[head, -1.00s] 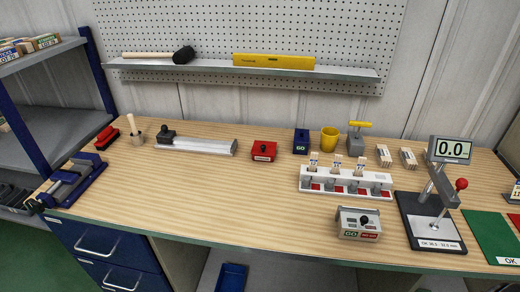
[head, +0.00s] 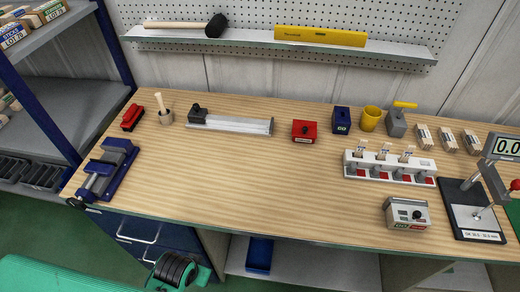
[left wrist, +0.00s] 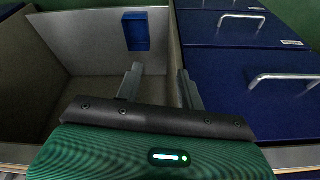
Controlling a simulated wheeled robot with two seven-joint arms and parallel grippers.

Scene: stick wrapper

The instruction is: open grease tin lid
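A small red box-like tin (head: 304,131) with a black knob on top and a pale label on its front stands mid-table. I take it for the grease tin; its label is too small to read. Its lid looks closed. My left gripper (left wrist: 160,70) shows in the left wrist view with its two fingers apart and nothing between them. It is by the bench's underside, facing the blue drawers and open bay, far from the tin. In the head view only part of my green arm shows at the lower left. My right gripper is not in view.
Near the tin are a blue block (head: 342,120), a yellow cup (head: 370,118) and a white rack (head: 388,167). A metal rail (head: 230,124) and a blue vise (head: 108,168) lie left. Blue drawers (left wrist: 245,60) sit under the bench. The front middle of the wooden table is clear.

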